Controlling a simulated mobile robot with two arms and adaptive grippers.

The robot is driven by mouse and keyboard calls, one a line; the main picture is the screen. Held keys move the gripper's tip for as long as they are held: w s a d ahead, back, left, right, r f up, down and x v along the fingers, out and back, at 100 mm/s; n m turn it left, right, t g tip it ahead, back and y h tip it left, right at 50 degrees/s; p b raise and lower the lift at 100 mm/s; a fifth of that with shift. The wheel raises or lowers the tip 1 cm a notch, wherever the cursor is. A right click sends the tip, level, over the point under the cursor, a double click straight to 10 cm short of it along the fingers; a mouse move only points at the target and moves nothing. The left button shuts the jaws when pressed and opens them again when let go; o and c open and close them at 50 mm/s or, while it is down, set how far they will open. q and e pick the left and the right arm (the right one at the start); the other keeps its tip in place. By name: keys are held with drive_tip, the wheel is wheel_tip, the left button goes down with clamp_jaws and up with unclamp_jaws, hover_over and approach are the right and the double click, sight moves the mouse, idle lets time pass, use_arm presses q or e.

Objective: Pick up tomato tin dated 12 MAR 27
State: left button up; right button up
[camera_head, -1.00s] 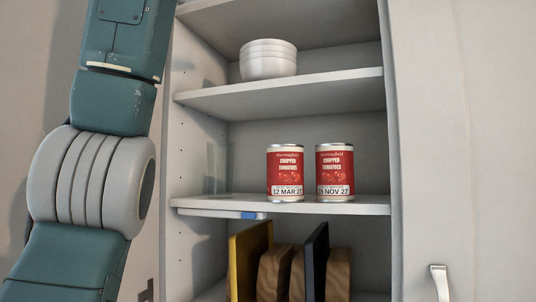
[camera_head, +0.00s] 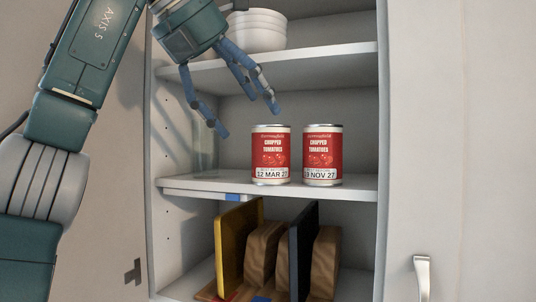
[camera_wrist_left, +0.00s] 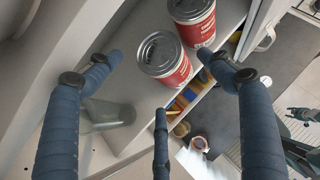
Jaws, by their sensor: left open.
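Two red chopped-tomato tins stand upright side by side on the middle shelf in the head view. The left tin (camera_head: 270,155) reads 12 MAR 27, and the right tin (camera_head: 322,155) reads 19 NOV 27 or similar. My left gripper (camera_head: 248,115) is open and empty, its blue fingers pointing down above and left of the 12 MAR 27 tin. In the left wrist view the nearer tin (camera_wrist_left: 164,58) lies ahead between the spread fingers, apart from them, with the other tin (camera_wrist_left: 193,22) behind it; dates are unreadable there. A small part of what seems my right gripper (camera_wrist_left: 300,113) shows at the right edge.
A clear glass (camera_head: 204,145) stands left of the tins; it also shows in the left wrist view (camera_wrist_left: 108,114). White bowls (camera_head: 258,30) sit on the shelf above. Upright boards (camera_head: 240,245) stand below. The cabinet's side wall is close on the left.

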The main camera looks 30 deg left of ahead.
sight(264, 130)
use_arm(q)
drive_tip(key=x, duration=0.5)
drive_tip(key=shift+d+f, duration=0.1)
drive_tip(key=shift+d, duration=0.15)
drive_tip(key=shift+w+a+f, duration=0.1)
drive_tip(key=shift+w+f, duration=0.25)
drive_tip(key=shift+w, duration=0.05)
drive_tip(key=shift+s, duration=0.1)
drive_tip(key=shift+s+d+r, duration=0.1)
drive_tip(key=shift+d, duration=0.2)
drive_tip(key=c, duration=2)
drive_tip(key=shift+o, duration=0.2)
drive_tip(key=shift+s, duration=0.1)
use_arm(e)
drive_tip(key=shift+d+r, duration=0.2)
drive_tip(key=shift+d, duration=0.25)
drive_tip(key=shift+d, duration=0.1)
